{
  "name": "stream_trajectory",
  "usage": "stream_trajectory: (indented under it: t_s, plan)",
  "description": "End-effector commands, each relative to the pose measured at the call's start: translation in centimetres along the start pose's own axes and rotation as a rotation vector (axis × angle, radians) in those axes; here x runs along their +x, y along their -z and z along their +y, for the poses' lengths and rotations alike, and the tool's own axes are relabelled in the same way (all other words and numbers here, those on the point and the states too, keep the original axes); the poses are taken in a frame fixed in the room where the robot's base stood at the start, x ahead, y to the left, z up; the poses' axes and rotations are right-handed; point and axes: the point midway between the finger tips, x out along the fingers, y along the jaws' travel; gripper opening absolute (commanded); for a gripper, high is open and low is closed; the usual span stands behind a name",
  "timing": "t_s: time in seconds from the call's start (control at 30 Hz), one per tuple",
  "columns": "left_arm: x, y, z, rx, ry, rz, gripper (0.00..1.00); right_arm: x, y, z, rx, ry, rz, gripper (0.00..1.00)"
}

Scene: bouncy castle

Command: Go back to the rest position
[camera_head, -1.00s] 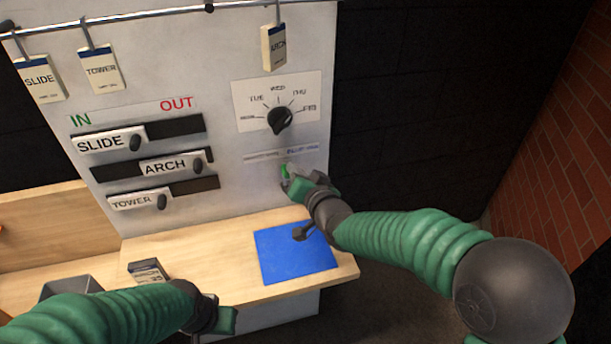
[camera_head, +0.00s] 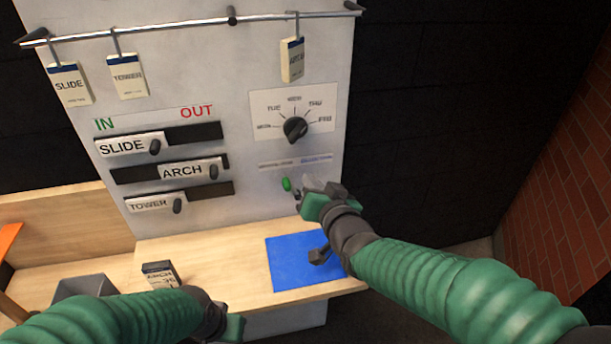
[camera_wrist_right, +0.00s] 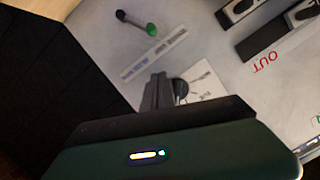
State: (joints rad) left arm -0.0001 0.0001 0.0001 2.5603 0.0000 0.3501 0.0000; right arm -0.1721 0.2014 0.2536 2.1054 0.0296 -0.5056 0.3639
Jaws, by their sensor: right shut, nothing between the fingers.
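My right gripper (camera_head: 308,190) is shut and empty, just right of a small green-tipped lever (camera_head: 286,184) on the white panel (camera_head: 245,60). In the right wrist view, its shut fingers (camera_wrist_right: 158,90) show with nothing between them, and the green tip (camera_wrist_right: 151,29) stands apart from them. My left gripper (camera_head: 233,328) is low in the head view, near the table's front edge. Its fingers are mostly hidden, so its opening cannot be made out.
The panel carries a day dial (camera_head: 296,128), SLIDE (camera_head: 130,146), ARCH (camera_head: 190,170) and TOWER (camera_head: 155,203) sliders, and hanging tags on a rail. A blue mat (camera_head: 290,268), a card block (camera_head: 160,274) and a grey bin (camera_head: 84,287) are on the table.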

Motion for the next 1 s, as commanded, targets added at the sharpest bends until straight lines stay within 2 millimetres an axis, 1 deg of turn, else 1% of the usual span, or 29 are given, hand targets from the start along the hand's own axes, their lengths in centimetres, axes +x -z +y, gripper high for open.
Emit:
stream_trajectory:
  t_s: [0.03,0.1,0.2,0.67,0.73,0.77,0.87,0.9,0.97,1.0]
  plan:
    - [0.1,0.0,0.0,0.0,0.0,0.0,0.0,-0.8,0.0,0.0,-0.001,0.0,0.001,0.0]
    - [0.2,0.0,0.0,0.0,0.0,0.0,0.0,-1.7,0.0,-0.1,0.001,-0.001,0.001,0.0]
    - [0.2,0.0,0.0,0.0,0.0,0.001,0.0,-2.4,0.0,-0.1,0.001,-0.001,0.0,0.0]
    - [0.2,0.0,0.0,0.0,0.0,0.001,0.0,-2.6,-0.1,-0.1,0.001,-0.001,-0.001,0.0]
    - [0.1,0.0,0.0,0.0,0.0,0.001,0.0,-2.7,-0.4,0.5,-0.005,-0.016,-0.016,0.0]
    - [0.0,0.0,0.0,0.0,0.0,0.001,0.0,-2.9,-0.7,1.1,-0.011,-0.031,-0.031,0.0]
    - [-0.4,0.1,0.0,0.0,0.0,0.0,0.0,-4.4,-3.2,5.3,-0.051,-0.132,-0.145,0.0]
    - [-0.7,0.2,0.0,0.0,0.0,0.0,0.0,-5.7,-4.8,7.8,-0.07,-0.189,-0.216,0.0]
    - [-1.1,0.3,0.0,0.0,0.0,0.0,0.0,-8.3,-7.5,11.6,-0.097,-0.278,-0.344,0.0]
    - [-1.3,0.3,0.0,0.0,0.0,0.0,0.0,-10.4,-9.4,14.0,-0.109,-0.335,-0.436,0.0]
